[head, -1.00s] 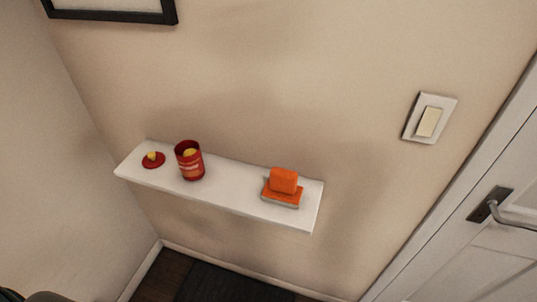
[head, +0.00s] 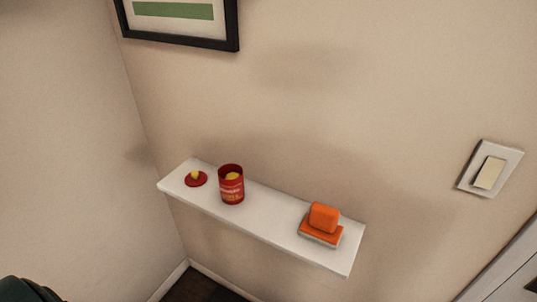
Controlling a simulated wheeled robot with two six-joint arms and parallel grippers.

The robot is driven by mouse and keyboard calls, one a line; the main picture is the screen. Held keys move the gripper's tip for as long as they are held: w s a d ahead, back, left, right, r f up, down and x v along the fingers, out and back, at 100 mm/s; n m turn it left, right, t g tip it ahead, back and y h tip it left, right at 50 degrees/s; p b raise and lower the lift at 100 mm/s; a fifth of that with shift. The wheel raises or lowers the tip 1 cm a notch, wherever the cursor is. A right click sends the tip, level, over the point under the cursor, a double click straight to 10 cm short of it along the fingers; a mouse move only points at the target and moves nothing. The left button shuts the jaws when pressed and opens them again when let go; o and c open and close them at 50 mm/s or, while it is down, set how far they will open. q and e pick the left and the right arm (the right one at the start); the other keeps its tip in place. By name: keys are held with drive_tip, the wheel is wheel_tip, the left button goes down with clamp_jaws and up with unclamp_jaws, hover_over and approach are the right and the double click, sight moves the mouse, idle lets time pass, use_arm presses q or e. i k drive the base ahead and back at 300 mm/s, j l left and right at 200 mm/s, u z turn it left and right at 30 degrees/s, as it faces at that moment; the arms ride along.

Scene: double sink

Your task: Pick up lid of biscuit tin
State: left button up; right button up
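The biscuit tin (head: 231,187) is a red cylinder with pale lettering, standing upright and open on a white wall shelf. Something yellow shows inside its mouth. Its lid (head: 203,181) is a small red disc with a yellow knob, lying flat on the shelf to the left of the tin, near the shelf's left end. The lid and the tin are apart. Neither of my grippers is in view.
The narrow white shelf (head: 268,228) also bears an orange block on an orange and grey base (head: 322,222) to the right. A framed picture (head: 180,42) hangs above. A light switch (head: 489,173) is at right. A dark rounded shape shows at bottom left.

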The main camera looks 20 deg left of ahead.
sight(196, 179)
drive_tip(key=u, duration=1.35)
